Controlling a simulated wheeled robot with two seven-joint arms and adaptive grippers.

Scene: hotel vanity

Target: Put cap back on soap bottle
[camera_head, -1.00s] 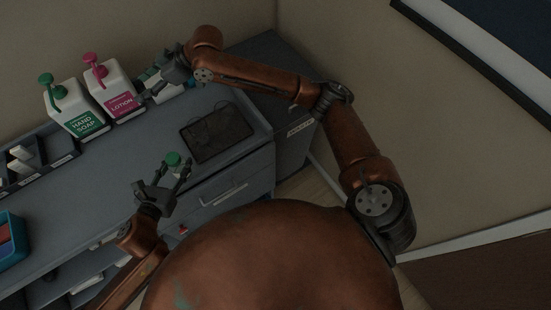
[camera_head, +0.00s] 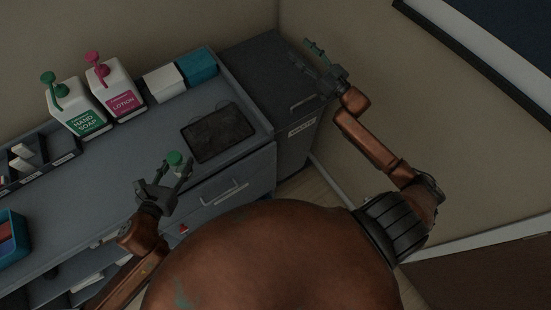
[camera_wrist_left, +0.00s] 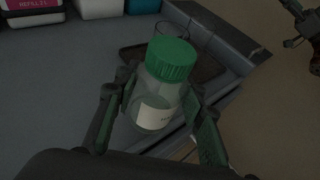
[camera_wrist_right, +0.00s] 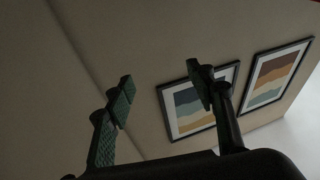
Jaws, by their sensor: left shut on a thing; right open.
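A small clear bottle with a white label (camera_wrist_left: 153,112) stands between the fingers of my left gripper (camera_wrist_left: 160,112), which is shut on it. A ridged green cap (camera_wrist_left: 171,58) sits on top of the bottle in the left wrist view; whether it is fully seated I cannot tell. In the head view the green cap (camera_head: 174,158) shows between the fingertips of my left gripper (camera_head: 175,168), near the counter's front edge. My right gripper (camera_head: 308,55) is open and empty, raised at the back right, away from the bottle; its fingers also show in the right wrist view (camera_wrist_right: 160,90).
A hand soap pump bottle (camera_head: 76,108) and a lotion pump bottle (camera_head: 116,90) stand at the back of the counter. A white box (camera_head: 163,84) and a blue box (camera_head: 197,67) are beside them. A dark tray (camera_head: 217,133) holds glass items. A bin (camera_head: 270,80) stands right of the counter.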

